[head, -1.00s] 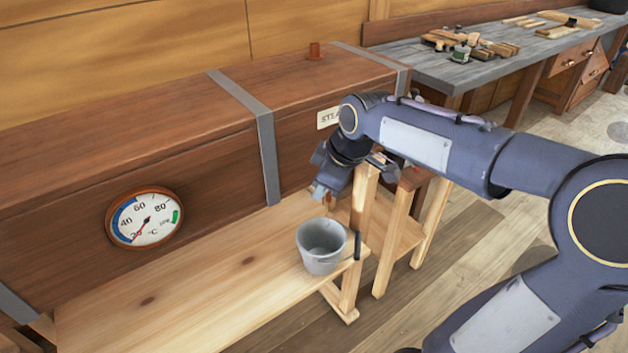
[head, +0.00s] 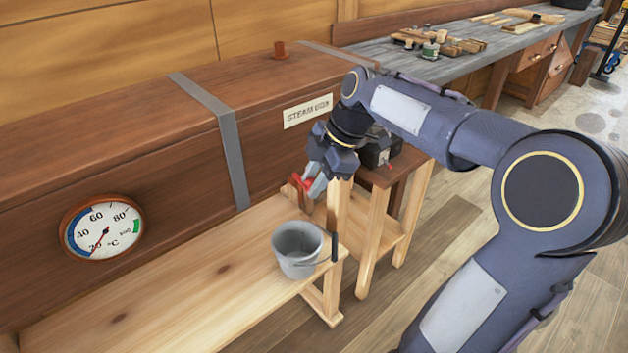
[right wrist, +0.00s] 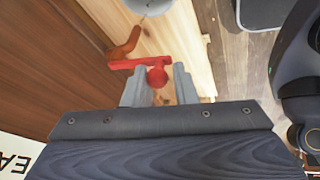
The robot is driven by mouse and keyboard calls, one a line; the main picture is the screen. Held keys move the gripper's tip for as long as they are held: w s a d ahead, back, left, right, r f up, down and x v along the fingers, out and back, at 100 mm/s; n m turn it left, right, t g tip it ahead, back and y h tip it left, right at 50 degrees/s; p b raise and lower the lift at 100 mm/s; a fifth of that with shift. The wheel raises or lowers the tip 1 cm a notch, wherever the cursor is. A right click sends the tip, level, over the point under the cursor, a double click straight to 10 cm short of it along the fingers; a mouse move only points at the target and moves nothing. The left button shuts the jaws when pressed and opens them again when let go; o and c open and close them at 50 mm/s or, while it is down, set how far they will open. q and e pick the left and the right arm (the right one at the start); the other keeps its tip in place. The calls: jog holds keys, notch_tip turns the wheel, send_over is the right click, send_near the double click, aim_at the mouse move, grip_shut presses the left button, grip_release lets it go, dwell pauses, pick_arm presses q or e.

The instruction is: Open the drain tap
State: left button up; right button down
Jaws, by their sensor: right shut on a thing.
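The drain tap has a red lever handle (head: 299,182) low on the front of the wooden steam box, just above the bench. In the right wrist view the red lever (right wrist: 132,63) lies across the picture, with the tap's copper-brown spout (right wrist: 123,46) beside it. My right gripper (right wrist: 158,77) is shut on the rounded red end of the lever, one grey finger on each side. The right gripper (head: 317,184) also shows at the tap in the head view, where it hides part of it. My left gripper is not in view.
A grey bucket (head: 297,248) stands on the bench (head: 190,290) below and in front of the tap. A dial gauge (head: 102,228) is on the steam box (head: 150,165). A small wooden stand (head: 378,215) with a dark object on it is right of the gripper.

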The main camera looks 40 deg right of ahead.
jog(key=shift+w+r, duration=0.2)
jog(key=c, duration=1.5)
grip_release()
jog(key=shift+o, duration=1.2)
jog(key=shift+f, duration=0.1)
jog(key=p+v, duration=0.1)
jog(key=v, duration=0.6)
jog(key=shift+s+r, duration=0.15)
jog(key=shift+r, duration=0.2)
jog(key=shift+d, duration=0.15)
